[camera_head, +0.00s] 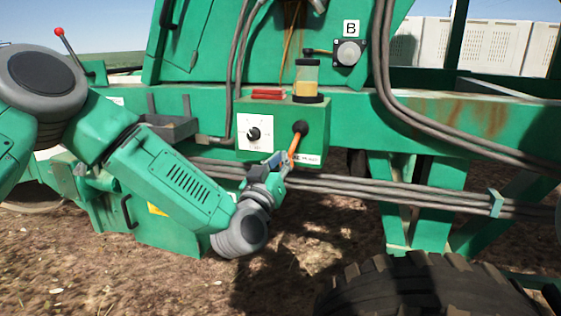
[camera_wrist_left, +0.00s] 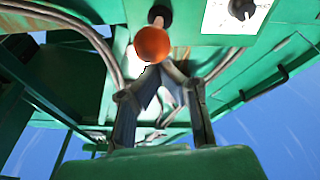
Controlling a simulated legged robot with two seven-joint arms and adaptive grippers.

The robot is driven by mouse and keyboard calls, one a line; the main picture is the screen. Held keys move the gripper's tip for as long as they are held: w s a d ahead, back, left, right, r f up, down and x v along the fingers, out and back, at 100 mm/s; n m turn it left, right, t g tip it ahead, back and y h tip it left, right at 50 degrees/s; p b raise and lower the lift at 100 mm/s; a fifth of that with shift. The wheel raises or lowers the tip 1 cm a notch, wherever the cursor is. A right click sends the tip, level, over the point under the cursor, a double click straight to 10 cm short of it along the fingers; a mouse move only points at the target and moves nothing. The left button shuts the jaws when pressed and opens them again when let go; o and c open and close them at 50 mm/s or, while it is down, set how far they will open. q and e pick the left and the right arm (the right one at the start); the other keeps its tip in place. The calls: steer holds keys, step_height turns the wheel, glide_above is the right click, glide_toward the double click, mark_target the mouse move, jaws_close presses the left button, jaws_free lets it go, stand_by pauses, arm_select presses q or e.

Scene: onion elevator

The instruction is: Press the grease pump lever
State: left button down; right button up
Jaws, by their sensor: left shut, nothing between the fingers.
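The grease pump is a green box (camera_head: 255,113) on the machine's side, with a clear cup (camera_head: 306,77) of yellowish grease on top. Its lever (camera_head: 294,144) has a dark pivot and an orange handle slanting down and slightly left. In the left wrist view the handle's rounded orange end (camera_wrist_left: 152,43) faces the camera. My left gripper (camera_head: 282,160) is shut and empty at the handle's lower end. In the wrist view its fingertips (camera_wrist_left: 160,69) meet just below the orange end; whether they touch it I cannot tell. My right gripper is not in view.
A white dial plate (camera_head: 255,132) sits left of the lever. Red pieces (camera_head: 268,94) lie on the box. Grey hoses (camera_head: 380,190) run below it. A box marked B (camera_head: 348,52) is above right, and a large tyre (camera_head: 420,290) is at lower right.

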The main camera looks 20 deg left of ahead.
arm_select(q)
steer(key=f+t+b, duration=0.1)
steer(key=f+b, duration=0.1)
steer(key=b, duration=0.1)
steer(key=f+t+b, duration=0.1)
steer(key=f+b, duration=0.1)
steer(key=b, duration=0.1)
steer(key=shift+w+t+b, duration=0.3)
steer(key=shift+w+b, duration=0.05)
steer(key=shift+w, duration=0.05)
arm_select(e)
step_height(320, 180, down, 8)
arm_select(q)
steer(key=shift+f, duration=0.1)
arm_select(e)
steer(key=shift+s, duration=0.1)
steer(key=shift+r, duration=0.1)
